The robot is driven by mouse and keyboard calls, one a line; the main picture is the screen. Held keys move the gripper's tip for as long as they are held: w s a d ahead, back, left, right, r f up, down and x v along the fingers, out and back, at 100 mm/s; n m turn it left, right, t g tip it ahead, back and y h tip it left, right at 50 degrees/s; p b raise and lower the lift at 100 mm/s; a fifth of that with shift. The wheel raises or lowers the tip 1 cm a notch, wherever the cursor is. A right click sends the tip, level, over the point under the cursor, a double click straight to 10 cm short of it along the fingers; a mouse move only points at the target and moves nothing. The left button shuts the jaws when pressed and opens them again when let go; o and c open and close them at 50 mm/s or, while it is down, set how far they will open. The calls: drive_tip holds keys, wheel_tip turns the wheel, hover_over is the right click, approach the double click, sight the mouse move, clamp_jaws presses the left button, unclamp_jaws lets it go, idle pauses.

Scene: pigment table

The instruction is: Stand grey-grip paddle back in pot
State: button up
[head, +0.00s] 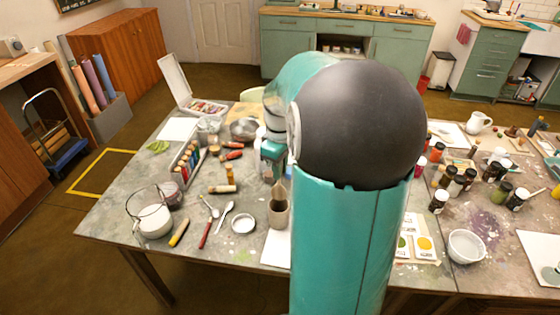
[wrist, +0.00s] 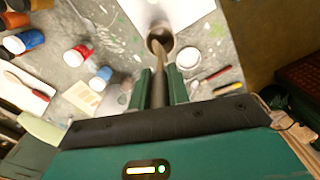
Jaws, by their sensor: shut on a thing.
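The grey-grip paddle (wrist: 159,88) is held by its dark grip between the two green fingers of my gripper (wrist: 161,86) in the wrist view. The pot (head: 278,216) is a small brown-grey cup standing on the table, left of my large arm link in the head view. It also shows in the wrist view (wrist: 151,44), straight beyond the fingers. The paddle's brownish lower part reaches to the pot's mouth; I cannot tell how deep it is inside. In the head view my gripper (head: 273,165) is above the pot, partly hidden by my arm.
A small white dish (head: 242,225), a white spoon (head: 225,212) and a red-handled tool (head: 207,230) lie left of the pot. A wire-handled jar (head: 153,217) stands farther left. A metal bowl (head: 244,129) and paint bottles (head: 186,160) are behind. My arm hides the table's middle.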

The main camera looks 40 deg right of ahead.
sight(280, 184)
drive_tip(key=shift+f, duration=3.45)
drive_tip(key=o, duration=0.8)
wheel_tip(280, 184, up, 14)
drive_tip(key=shift+f, duration=0.1)
